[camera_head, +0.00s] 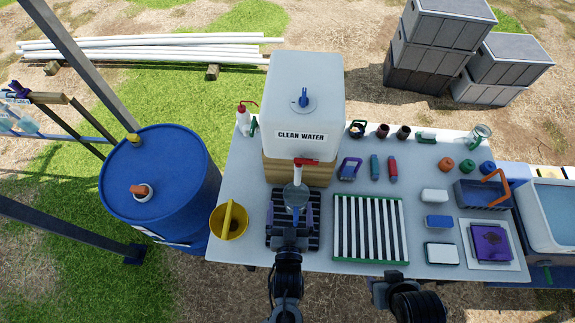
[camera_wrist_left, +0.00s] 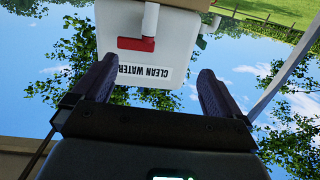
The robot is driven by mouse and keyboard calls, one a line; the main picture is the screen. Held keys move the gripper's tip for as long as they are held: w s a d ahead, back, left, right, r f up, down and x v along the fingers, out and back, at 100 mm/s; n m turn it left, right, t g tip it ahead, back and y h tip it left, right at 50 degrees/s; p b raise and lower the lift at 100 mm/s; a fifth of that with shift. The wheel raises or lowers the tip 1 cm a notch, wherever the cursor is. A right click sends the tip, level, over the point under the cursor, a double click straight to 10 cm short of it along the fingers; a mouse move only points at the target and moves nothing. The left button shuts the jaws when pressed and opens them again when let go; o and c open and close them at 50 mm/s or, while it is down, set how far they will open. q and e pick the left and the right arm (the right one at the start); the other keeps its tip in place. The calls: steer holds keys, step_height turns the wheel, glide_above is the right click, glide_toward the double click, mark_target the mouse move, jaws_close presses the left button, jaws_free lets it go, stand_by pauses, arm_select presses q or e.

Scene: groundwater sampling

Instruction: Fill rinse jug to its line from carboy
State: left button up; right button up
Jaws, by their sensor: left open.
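The white carboy (camera_head: 305,95) marked CLEAN WATER stands on a wooden block, its tap with a red handle (camera_head: 307,161) facing me. It shows upside down in the left wrist view (camera_wrist_left: 150,72), with the red handle (camera_wrist_left: 136,44).
A dark slatted tray (camera_head: 292,243) lies under the left gripper. A yellow bucket (camera_head: 238,226) and blue drum (camera_head: 152,175) are left. A striped rack (camera_head: 340,228) is right. Bare tabletop lies between rack and small items.

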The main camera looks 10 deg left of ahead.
mark_target(306, 162)
arm_select(q)
steer(key=shift+t+h, duration=0.4)
steer(key=shift+t, duration=0.1)
steer(key=w+d, duration=0.1)
steer(key=w, duration=0.3)
steer(key=w+d+r, duration=0.1)
steer(key=w, duration=0.4)
steer(key=w+d, duration=0.1)
steer(key=w, duration=0.3)
steer(key=shift+w+r, duration=0.3)
steer(key=shift+r, duration=0.1)
arm_select(e)
steer(key=shift+f, duration=0.55)
steer(key=shift+s, duration=0.1)
arm_select(q)
steer(key=c, duration=1)
steer(key=shift+o, duration=0.2)
arm_select(e)
steer(key=shift+a, duration=0.1)
arm_select(q)
steer(key=shift+a+m, duration=0.1)
steer(key=shift+m, duration=0.2)
arm_select(e)
steer(key=shift+r, duration=0.1)
